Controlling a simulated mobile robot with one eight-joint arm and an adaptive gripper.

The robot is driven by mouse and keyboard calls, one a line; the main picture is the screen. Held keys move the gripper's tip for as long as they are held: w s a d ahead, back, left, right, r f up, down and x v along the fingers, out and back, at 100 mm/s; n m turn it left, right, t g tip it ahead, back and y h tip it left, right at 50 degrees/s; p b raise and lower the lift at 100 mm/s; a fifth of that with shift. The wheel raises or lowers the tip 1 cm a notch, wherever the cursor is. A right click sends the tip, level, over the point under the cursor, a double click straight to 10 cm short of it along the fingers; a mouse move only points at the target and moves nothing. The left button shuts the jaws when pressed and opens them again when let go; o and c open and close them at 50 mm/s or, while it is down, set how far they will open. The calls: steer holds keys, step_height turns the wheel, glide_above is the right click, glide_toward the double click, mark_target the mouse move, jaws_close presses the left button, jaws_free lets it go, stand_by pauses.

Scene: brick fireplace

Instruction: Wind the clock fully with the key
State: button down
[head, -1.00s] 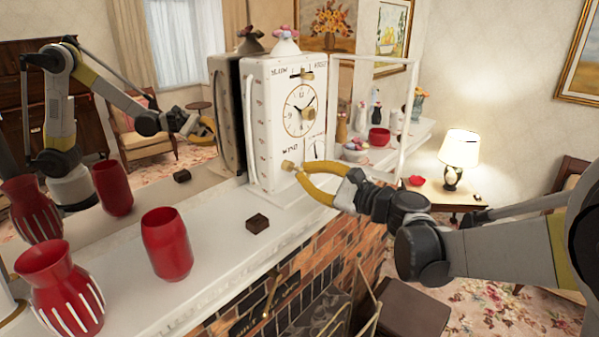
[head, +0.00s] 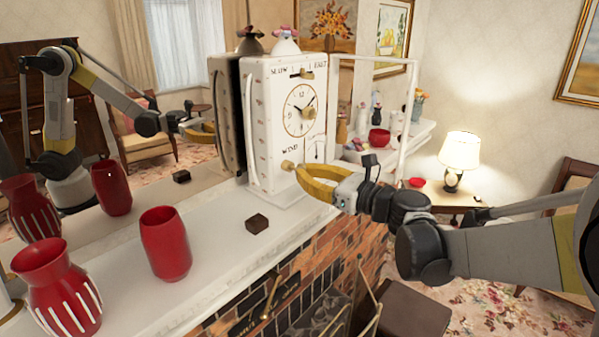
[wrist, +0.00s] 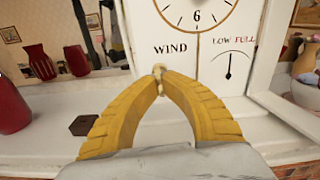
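A white clock (head: 262,125) stands on the white mantel, its dial facing my arm and its glass door swung open to the right. A small brass key (head: 288,166) sticks out of the front at the WIND mark. In the wrist view the key (wrist: 158,72) is between my gripper's fingertips (wrist: 159,82), which are closed on it. In the head view my gripper (head: 296,170) reaches the key from the right. The wrist view also shows the LOW–FULL gauge (wrist: 231,65), its needle pointing about straight up.
On the mantel (head: 215,225) are a red vase (head: 166,245), a striped red vase (head: 58,290) and a small dark box (head: 257,223). A mirror behind reflects my arm. A lit lamp (head: 460,150) stands on a side table at right.

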steer(key=shift+m, duration=0.9)
steer(key=m, duration=0.4)
steer(key=shift+m, duration=0.3)
steer(key=c, duration=1)
jaws_free()
steer(key=v, duration=0.6)
steer(key=shift+s+d, duration=0.25)
steer(key=shift+d, duration=0.1)
steer(key=shift+c, duration=0.5)
